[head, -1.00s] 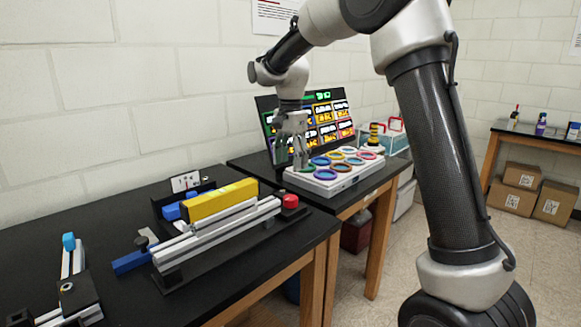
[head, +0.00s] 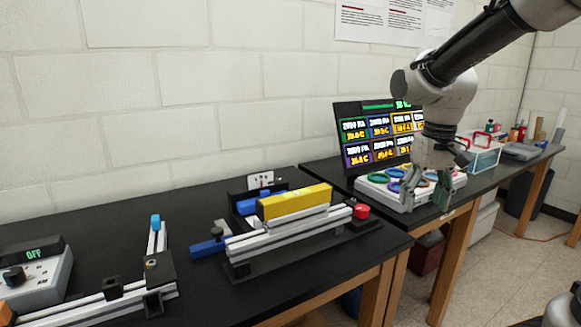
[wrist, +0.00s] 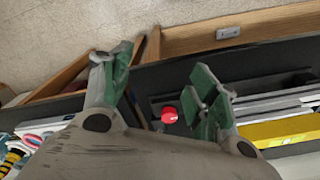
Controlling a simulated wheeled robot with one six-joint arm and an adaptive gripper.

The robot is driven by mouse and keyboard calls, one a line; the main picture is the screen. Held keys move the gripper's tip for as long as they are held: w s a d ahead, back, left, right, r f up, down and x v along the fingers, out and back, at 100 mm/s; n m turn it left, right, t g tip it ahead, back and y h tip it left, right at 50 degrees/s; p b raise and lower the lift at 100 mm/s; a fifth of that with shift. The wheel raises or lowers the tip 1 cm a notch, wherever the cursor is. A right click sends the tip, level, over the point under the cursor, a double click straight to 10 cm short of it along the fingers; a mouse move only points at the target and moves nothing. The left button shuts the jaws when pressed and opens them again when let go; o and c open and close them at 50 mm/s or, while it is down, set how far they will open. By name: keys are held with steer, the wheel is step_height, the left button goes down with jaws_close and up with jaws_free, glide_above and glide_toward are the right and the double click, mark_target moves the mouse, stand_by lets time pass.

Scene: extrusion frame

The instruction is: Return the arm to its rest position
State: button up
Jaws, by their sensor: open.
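My gripper (head: 424,190) hangs at the right in the head view, fingers pointing down, in front of the panel with coloured rings. Its fingers are apart with nothing between them. In the wrist view my gripper (wrist: 160,92) shows its two green-padded fingers spread wide over the table edge and the floor. My arm reaches in from the upper right of the head view and hides part of the screen and the ring panel.
The extrusion frame (head: 290,225) with a yellow block (head: 295,202) and red knob (head: 361,211) stands on the black table. The ring panel (head: 372,192) and screen (head: 375,150) are behind my gripper. A grey control box (head: 40,282) sits far left. Floor (head: 500,270) is open at right.

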steer(key=s+d+r+t, duration=0.1)
steer(key=s+d+t, duration=0.1)
steer(key=s, duration=0.6)
steer(key=s+d+r+t, duration=0.2)
steer(key=s+d, duration=0.3)
steer(key=s, duration=0.3)
